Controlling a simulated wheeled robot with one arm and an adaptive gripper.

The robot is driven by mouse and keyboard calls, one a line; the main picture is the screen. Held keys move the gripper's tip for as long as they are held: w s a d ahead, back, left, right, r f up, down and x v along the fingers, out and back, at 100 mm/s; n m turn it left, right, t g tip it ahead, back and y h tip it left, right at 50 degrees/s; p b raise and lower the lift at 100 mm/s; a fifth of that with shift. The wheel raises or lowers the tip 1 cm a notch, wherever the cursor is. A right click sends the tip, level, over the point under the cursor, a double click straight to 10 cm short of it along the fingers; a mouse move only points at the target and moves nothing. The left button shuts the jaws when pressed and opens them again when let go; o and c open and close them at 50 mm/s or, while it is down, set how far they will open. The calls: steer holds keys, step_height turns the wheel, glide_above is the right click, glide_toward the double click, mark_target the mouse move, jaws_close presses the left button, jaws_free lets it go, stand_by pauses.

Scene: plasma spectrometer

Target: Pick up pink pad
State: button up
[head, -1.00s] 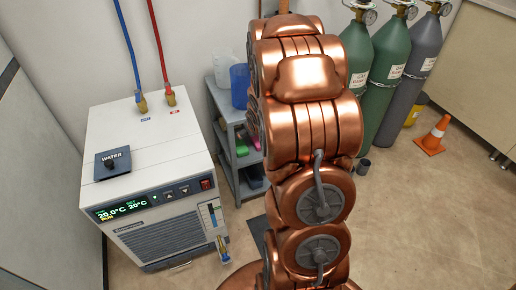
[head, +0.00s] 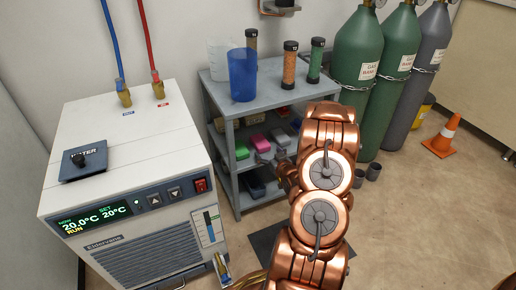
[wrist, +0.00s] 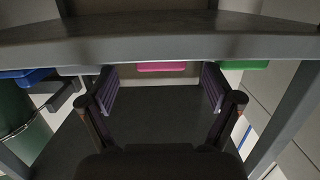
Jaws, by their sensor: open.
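In the wrist view, only a strip of pink (wrist: 162,66) shows, centred beyond the fingertips and partly hidden by a grey shelf edge. My gripper (wrist: 158,86) is open and empty, with its two fingers spread either side of the pink strip. In the head view, my gripper (head: 272,157) is at the rack's front, just below and right of the pink pad, small and partly hidden by my arm.
The grey rack (head: 230,165) has a blue cup (head: 242,75) and capped tubes (head: 290,65) on top. A green item (head: 240,151) lies left of the pad. The white chiller (head: 130,190) stands left; gas cylinders (head: 358,60) stand right.

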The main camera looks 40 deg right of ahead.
mark_target(260, 143)
steer(key=shift+b+x, duration=0.5)
steer(key=shift+x, duration=0.95)
steer(key=b+x, duration=0.2)
steer(key=x, duration=0.1)
steer(key=shift+w, duration=0.4)
steer(key=shift+w+d, duration=0.3)
steer(key=shift+w, duration=0.2)
steer(key=c, duration=1)
